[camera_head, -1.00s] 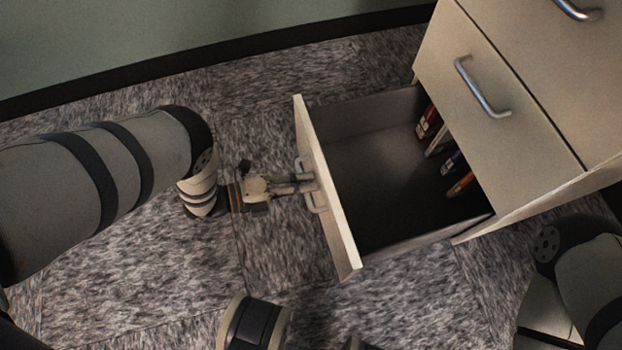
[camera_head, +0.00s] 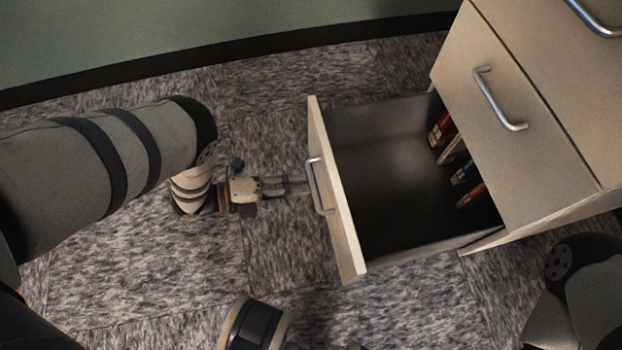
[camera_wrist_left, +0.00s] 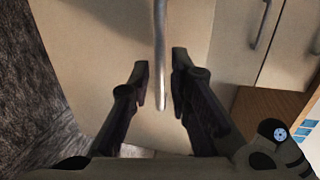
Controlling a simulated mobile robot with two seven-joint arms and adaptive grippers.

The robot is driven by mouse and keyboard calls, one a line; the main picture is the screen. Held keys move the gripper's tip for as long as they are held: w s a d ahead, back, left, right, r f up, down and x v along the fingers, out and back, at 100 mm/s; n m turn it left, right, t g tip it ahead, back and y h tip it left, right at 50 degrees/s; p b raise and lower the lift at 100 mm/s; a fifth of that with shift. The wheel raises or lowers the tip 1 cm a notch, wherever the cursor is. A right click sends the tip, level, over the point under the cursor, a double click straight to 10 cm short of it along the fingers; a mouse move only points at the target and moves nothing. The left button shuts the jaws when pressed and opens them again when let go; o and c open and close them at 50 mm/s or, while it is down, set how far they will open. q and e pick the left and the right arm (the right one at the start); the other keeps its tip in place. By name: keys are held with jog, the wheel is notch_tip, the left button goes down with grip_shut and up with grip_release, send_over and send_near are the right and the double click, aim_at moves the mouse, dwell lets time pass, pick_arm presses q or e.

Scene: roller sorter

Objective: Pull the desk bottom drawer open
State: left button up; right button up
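The desk's bottom drawer (camera_head: 338,192) stands well open, pulled out to the left from the pale cabinet (camera_head: 530,110). Its front carries a metal bar handle (camera_head: 316,186). My left gripper (camera_head: 306,186) is at this handle, from the left side. In the left wrist view, the two dark fingers (camera_wrist_left: 161,82) are apart, one on each side of the handle bar (camera_wrist_left: 161,50), with gaps showing. The fingers do not grip the bar. My right gripper is not clearly in view.
Several books (camera_head: 460,170) stand inside the drawer at its back. A closed drawer with a bar handle (camera_head: 498,98) is above. The carpet (camera_head: 150,260) left of the drawer is free apart from my arm. A green wall (camera_head: 200,40) runs behind.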

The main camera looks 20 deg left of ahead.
pick_arm(q)
jog(key=v, duration=0.8)
jog(key=shift+a, duration=0.1)
